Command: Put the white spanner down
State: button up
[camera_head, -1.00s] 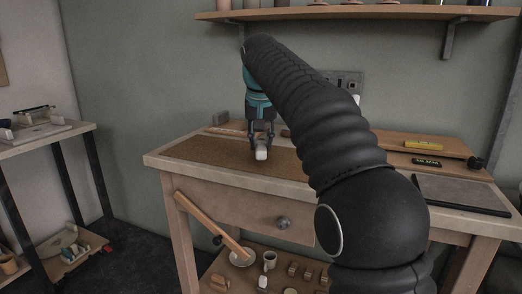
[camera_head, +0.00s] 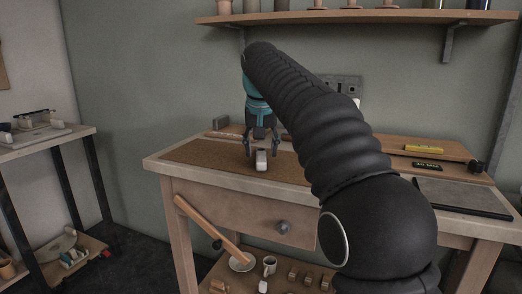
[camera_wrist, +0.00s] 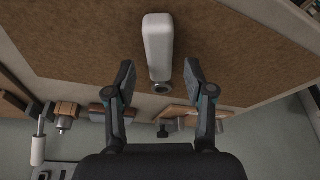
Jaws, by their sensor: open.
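The white spanner (camera_wrist: 158,48) lies on the brown cork mat (camera_wrist: 85,40) on the workbench. It shows in the head view as a small white block (camera_head: 261,160) on the mat. My gripper (camera_wrist: 160,84) is open, with its two fingers apart on either side of the spanner's near end, where a dark ring shows. In the head view my gripper (camera_head: 262,152) is just above and around the spanner. A gap shows between each finger and the spanner.
A yellow item (camera_head: 424,148) and a dark display (camera_head: 427,164) stand at the bench's right back, near a grey board (camera_head: 460,194). Several tools line the back edge of the bench. A wall shelf (camera_head: 360,16) hangs above. A side table (camera_head: 50,138) stands left.

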jog(key=p+v, duration=0.3)
jog(key=v, duration=0.7)
jog(key=shift+r, duration=0.35)
jog(key=shift+s, duration=0.15)
jog(key=s+d+f+t, duration=0.1)
jog(key=s+d+f, duration=0.3)
jog(key=s+d, duration=0.35)
jog(key=s+d+f, duration=0.4)
jog(key=s+d, duration=0.2)
jog(key=s, duration=0.2)
jog(key=s+d+f, duration=0.2)
jog(key=s+f, duration=0.6)
jog(key=f, duration=0.1)
jog(key=s+d+f, duration=0.3)
jog(key=s+f, duration=0.4)
jog(key=f, duration=0.2)
jog(key=shift+s+f+m+t, duration=0.2)
jog(key=shift+s+m+t, duration=0.1)
jog(key=shift+s+t, duration=0.1)
